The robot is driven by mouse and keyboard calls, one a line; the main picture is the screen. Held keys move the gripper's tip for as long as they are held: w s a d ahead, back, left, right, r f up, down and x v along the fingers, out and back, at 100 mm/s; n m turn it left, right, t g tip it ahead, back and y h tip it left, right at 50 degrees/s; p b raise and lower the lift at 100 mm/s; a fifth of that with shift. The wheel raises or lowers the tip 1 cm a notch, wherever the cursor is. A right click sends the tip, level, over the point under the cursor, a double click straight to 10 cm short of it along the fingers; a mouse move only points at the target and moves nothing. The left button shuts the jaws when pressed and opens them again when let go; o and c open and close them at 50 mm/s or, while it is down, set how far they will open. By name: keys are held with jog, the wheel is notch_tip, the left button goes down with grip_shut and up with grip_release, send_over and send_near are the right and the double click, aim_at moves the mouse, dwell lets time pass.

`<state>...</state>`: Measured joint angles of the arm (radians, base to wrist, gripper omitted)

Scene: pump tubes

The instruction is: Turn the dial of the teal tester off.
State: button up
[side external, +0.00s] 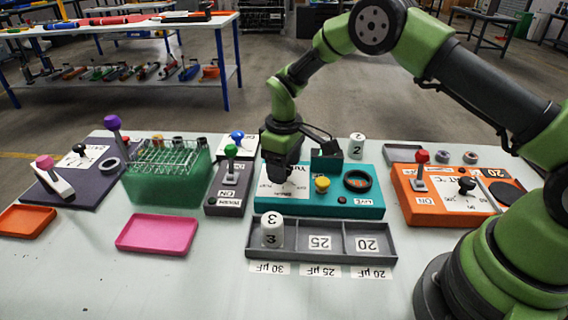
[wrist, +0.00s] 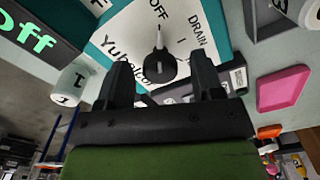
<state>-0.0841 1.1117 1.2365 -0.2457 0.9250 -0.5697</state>
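The teal tester (side external: 345,205) stands mid-table, with a white label plate, a yellow button (side external: 322,184) and a dark ring (side external: 358,180). Its black dial (wrist: 160,66) shows in the wrist view, between my fingers; in the side view my gripper hides most of it. The dial's white pointer mark points up the picture, toward the printed OFF. The "DRAIN" print lies to its right. The tester's dark display (wrist: 35,38) reads "Off" in green. My gripper (side external: 280,178) is down at the dial, its two fingers apart; it also shows in the wrist view (wrist: 160,75). Contact cannot be told.
A grey tray (side external: 320,252) with a white numbered cylinder (side external: 271,229) stands in front. A pink tray (side external: 157,234) lies front left.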

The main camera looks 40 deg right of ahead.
notch_tip(320, 180, up, 10)
dwell(0.7)
jog(key=s+r+m+t+y, duration=0.1)
jog(key=s+r+m+t, duration=0.1)
jog(key=s+r, duration=0.4)
jog(key=s+r+m+t, duration=0.1)
jog(key=s+r+m, duration=0.1)
jog(key=s+r, duration=0.5)
jog(key=s+r+m+t, duration=0.1)
jog(key=s+m+t, duration=0.1)
jog(key=s, duration=0.4)
jog(key=s+r+m+t+y, duration=0.1)
jog(key=s+r+m+t, duration=0.1)
jog(key=s, duration=0.5)
jog(key=shift+d+m, duration=0.35)
jog(key=shift+m, duration=0.05)
